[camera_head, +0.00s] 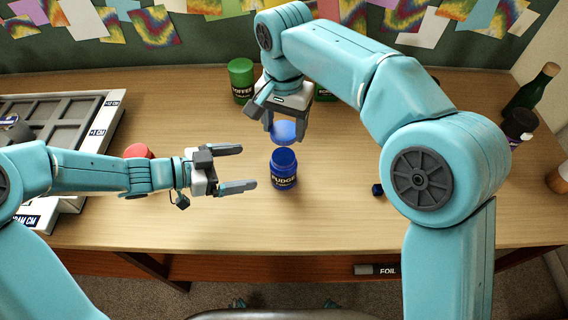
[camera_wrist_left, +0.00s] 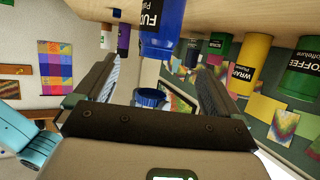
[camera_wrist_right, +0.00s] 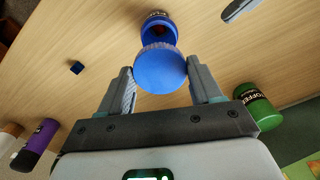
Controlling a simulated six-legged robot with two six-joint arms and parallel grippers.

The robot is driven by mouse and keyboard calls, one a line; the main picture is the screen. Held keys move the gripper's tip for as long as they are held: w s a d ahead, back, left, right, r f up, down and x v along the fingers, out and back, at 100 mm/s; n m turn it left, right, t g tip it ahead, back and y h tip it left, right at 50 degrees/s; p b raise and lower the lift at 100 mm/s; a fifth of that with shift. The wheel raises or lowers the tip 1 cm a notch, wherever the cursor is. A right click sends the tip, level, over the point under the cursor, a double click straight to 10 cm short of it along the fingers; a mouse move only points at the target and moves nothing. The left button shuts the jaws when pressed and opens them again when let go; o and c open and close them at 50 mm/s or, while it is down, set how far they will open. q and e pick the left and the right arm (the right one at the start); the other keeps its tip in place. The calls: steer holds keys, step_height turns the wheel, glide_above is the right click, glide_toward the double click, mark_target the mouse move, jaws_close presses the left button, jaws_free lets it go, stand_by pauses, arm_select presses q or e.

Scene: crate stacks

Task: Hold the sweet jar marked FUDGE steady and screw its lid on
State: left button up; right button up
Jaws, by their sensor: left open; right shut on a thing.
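The blue jar marked FUDGE (camera_head: 284,178) stands upright on the table with its mouth open. In the right wrist view the open jar (camera_wrist_right: 157,30) shows something reddish inside. My right gripper (camera_head: 286,126) is shut on the blue lid (camera_head: 284,133), which it holds above the jar, apart from it. The ridged lid (camera_wrist_right: 160,68) sits between the fingertips in the right wrist view. My left gripper (camera_head: 248,168) is open and empty, left of the jar, its fingers pointing towards it. The jar also shows at the top of the left wrist view (camera_wrist_left: 162,25).
A green TOFFEE jar (camera_head: 241,80) and another green jar (camera_head: 325,93) stand behind. A compartment tray (camera_head: 60,115) is at left, a red object (camera_head: 138,151) behind my left arm. A small dark blue block (camera_head: 377,190), a purple jar (camera_head: 519,126) and a dark bottle (camera_head: 534,88) are at right.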

mark_target(274, 164)
steer(key=shift+a, duration=0.1)
steer(key=shift+s+r, duration=0.2)
steer(key=shift+s, duration=0.2)
steer(key=shift+w+f, duration=0.15)
steer(key=shift+w, duration=0.05)
arm_select(q)
steer(key=x, duration=1.1)
steer(key=shift+s+d, duration=0.1)
steer(key=shift+s, duration=0.05)
arm_select(e)
steer(key=shift+s, duration=0.15)
arm_select(q)
steer(key=shift+d+f, duration=0.1)
steer(key=shift+d, duration=0.15)
steer(key=shift+c, duration=0.4)
steer(key=c, duration=1.4)
steer(key=shift+c, duration=0.2)
arm_select(e)
steer(key=shift+f, duration=2.45)
